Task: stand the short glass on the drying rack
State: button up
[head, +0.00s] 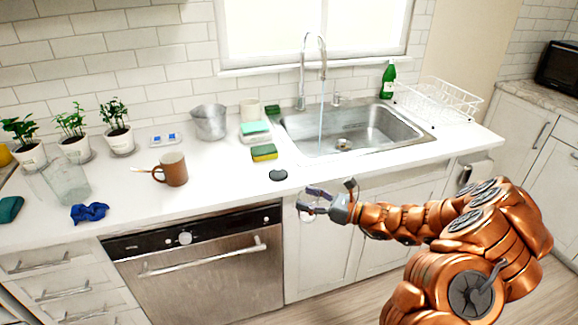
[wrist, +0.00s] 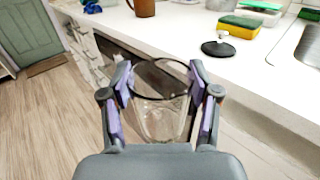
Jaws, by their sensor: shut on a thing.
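My gripper (head: 318,200) is shut on a clear short glass (wrist: 160,112), with one finger on each side of it near the rim. In the wrist view the glass's dark-looking rim shows between the fingers. In the head view the glass (head: 307,215) is small and faint, in front of the counter's front edge. The white wire drying rack (head: 440,102) stands on the counter to the right of the sink, away from my gripper. It looks empty.
The sink (head: 350,130) has running water. A green bottle (head: 388,80) stands by the rack. A sponge (head: 264,152), a dark sink stopper (head: 278,175), a brown mug (head: 172,169) and a glass pitcher (head: 68,182) stand on the counter. The floor (wrist: 50,125) beside the cabinets is clear.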

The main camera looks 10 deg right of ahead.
aim_at(430, 118)
jog(key=k, duration=1.3)
jog(key=z, duration=0.55)
jog(key=i, duration=0.45)
jog(key=z, duration=0.8)
jog(key=i, duration=1.35)
jog(key=u, duration=0.75)
